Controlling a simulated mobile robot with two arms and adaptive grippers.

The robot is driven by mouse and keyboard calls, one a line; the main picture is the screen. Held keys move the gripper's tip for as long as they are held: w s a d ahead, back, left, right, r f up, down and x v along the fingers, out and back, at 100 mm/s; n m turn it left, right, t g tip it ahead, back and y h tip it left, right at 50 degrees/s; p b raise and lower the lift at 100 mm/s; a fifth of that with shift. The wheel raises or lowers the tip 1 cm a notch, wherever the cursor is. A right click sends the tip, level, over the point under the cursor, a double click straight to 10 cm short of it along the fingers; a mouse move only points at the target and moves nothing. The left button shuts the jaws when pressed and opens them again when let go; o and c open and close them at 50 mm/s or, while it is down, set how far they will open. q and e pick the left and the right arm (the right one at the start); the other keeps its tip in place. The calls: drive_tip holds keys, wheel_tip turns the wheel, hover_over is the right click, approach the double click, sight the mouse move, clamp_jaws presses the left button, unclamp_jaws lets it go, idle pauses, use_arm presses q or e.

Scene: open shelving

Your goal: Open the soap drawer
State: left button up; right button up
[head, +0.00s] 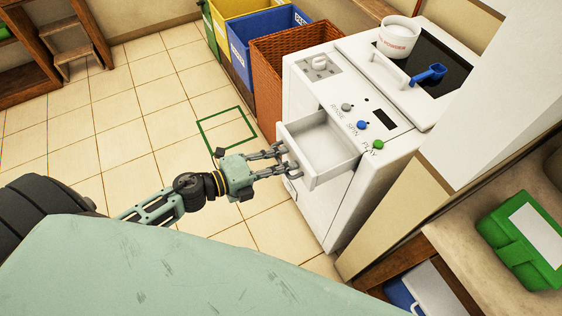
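The soap drawer (335,146) is a white, empty-looking tray pulled well out of the front of the white washing machine (312,91). My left gripper (291,160) is at the outer front face of the drawer. Its two fingers are spread apart, with the tips touching or very close to that face. My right gripper is not in view.
A white powder tub (398,38) and a blue scoop (430,73) are on the machine top. Grey, blue (361,125) and green buttons sit beside the drawer. A wicker basket (290,72) and coloured bins stand behind. A green box (525,235) lies at right. Tiled floor at left is clear.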

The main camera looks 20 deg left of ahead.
use_arm(q)
drive_tip(key=v, duration=1.2)
idle(0.4)
drive_tip(key=a+f+n+y, duration=0.3)
drive_tip(key=a+f+n, duration=0.15)
drive_tip(key=f, duration=0.45)
drive_tip(key=a+f+n+y, duration=0.4)
drive_tip(key=f+n, duration=0.2)
drive_tip(key=f, duration=0.2)
drive_tip(key=s+f+n+g+y, duration=0.1)
drive_tip(key=s+f+n+g, duration=0.15)
drive_tip(key=s+f, duration=0.4)
drive_tip(key=s+f+n+g+y, duration=0.1)
drive_tip(key=s+f+n+y, duration=0.2)
drive_tip(key=f, duration=0.7)
drive_tip(key=s+d+f+n+g, duration=0.2)
drive_tip(key=s+d+f, duration=0.1)
drive_tip(key=s, duration=0.3)
drive_tip(key=s+d+f+n+g+h, duration=0.1)
drive_tip(key=s+d+f+n+g, duration=0.1)
drive_tip(key=s+f, duration=0.4)
drive_tip(key=s+d+f+n+g, duration=0.3)
drive_tip(key=s+d+f, duration=0.1)
drive_tip(key=s+d, duration=0.2)
drive_tip(key=shift+s+f+g, duration=0.3)
drive_tip(key=shift+s+g, duration=0.05)
